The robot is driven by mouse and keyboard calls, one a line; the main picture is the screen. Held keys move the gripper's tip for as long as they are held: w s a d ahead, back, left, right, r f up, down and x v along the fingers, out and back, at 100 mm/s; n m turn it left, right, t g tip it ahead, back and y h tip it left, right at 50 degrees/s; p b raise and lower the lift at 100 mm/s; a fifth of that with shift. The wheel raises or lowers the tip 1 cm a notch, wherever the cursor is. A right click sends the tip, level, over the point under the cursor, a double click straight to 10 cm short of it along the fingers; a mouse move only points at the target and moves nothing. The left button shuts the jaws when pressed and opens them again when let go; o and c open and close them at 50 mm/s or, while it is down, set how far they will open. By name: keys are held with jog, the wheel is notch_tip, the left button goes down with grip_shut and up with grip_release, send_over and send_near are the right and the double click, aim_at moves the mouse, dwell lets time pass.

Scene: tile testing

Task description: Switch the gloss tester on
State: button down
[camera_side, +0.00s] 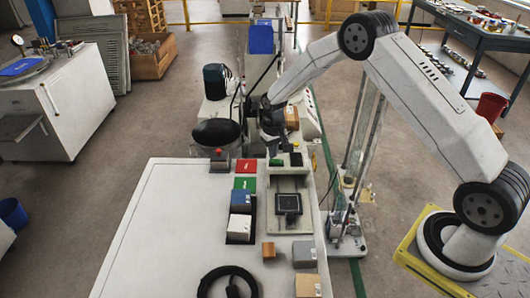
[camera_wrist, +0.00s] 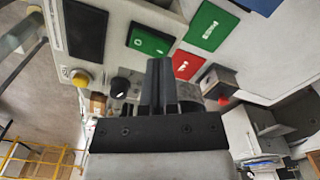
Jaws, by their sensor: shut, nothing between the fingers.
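The pale machine with a sunken bed (camera_side: 257,215) at the table's right side appears to be the gloss tester.
The table's left half (camera_side: 165,225) is clear.

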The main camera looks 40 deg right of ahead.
aim_at(274, 163)
jog(key=shift+f, duration=1)
dwell(0.8)
jog(key=shift+r, duration=3.5)
jog(key=shift+s+r, duration=0.1)
jog(key=s+a+r+n+t, duration=0.1)
jog(key=s+a+r, duration=0.1)
jog(key=s, duration=0.6)
jog(key=s+a+r+n, duration=0.1)
jog(key=s+a+r, duration=0.1)
jog(key=s, duration=0.5)
jog(key=s+a+r+n+t, duration=0.1)
jog(key=s+r, duration=0.3)
jog(key=s, duration=0.4)
jog(key=shift+s+a+t, duration=0.3)
jog(key=shift+a, duration=0.6)
